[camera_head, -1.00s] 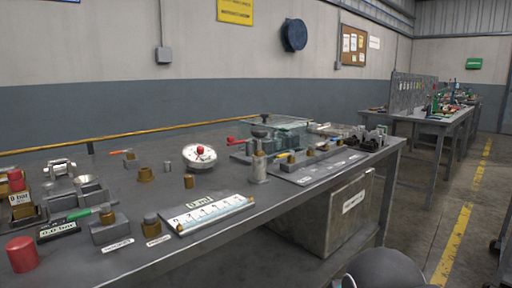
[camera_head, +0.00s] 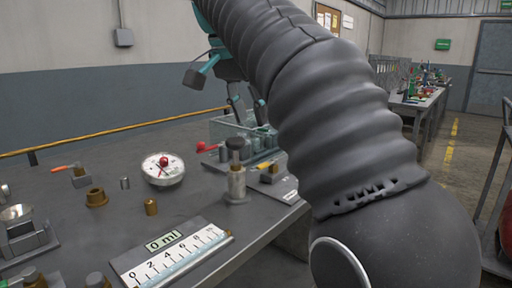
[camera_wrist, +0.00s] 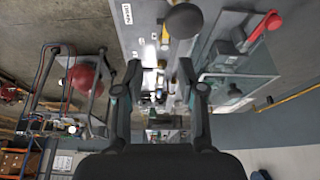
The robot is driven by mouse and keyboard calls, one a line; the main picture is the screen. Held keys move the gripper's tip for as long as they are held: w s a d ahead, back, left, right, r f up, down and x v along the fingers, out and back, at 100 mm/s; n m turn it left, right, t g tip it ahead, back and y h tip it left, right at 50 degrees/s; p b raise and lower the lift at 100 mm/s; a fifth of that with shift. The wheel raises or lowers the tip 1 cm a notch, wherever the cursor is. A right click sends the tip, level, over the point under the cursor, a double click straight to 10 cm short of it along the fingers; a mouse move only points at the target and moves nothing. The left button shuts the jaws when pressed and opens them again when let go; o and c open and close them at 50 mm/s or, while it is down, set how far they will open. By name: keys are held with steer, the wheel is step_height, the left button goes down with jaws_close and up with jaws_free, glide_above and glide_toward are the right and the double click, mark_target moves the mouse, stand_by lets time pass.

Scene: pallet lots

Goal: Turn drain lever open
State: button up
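My gripper (camera_head: 246,108) is open and empty above the far part of the bench, near a clear box. In the wrist view my gripper (camera_wrist: 161,78) has its fingers wide apart, touching nothing. A red-handled lever (camera_head: 207,147) is left of the box; a red handle also shows at the wrist view's upper right (camera_wrist: 268,22). A yellow-handled lever (camera_head: 267,165) sits on a block right of the black-knobbed post (camera_head: 236,182). An orange-handled lever (camera_head: 63,168) is at the left. I cannot tell which is the drain lever.
The clear box (camera_head: 222,128) holds grey cylinders. A round gauge (camera_head: 158,172), brass fittings (camera_head: 96,198) and a "0 ml" scale plate (camera_head: 190,262) stand on the grey bench (camera_head: 60,212). A yellow rail (camera_head: 110,131) runs behind. My arm hides the bench's right part.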

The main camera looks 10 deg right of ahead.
mark_target(265, 163)
steer(key=shift+w+a+r+m, duration=0.35)
steer(key=shift+w+r+m, duration=0.2)
steer(key=shift+w, duration=0.3)
steer(key=x, duration=1.3)
steer(key=shift+d+f, duration=0.2)
steer(key=shift+d, duration=0.15)
jaws_close()
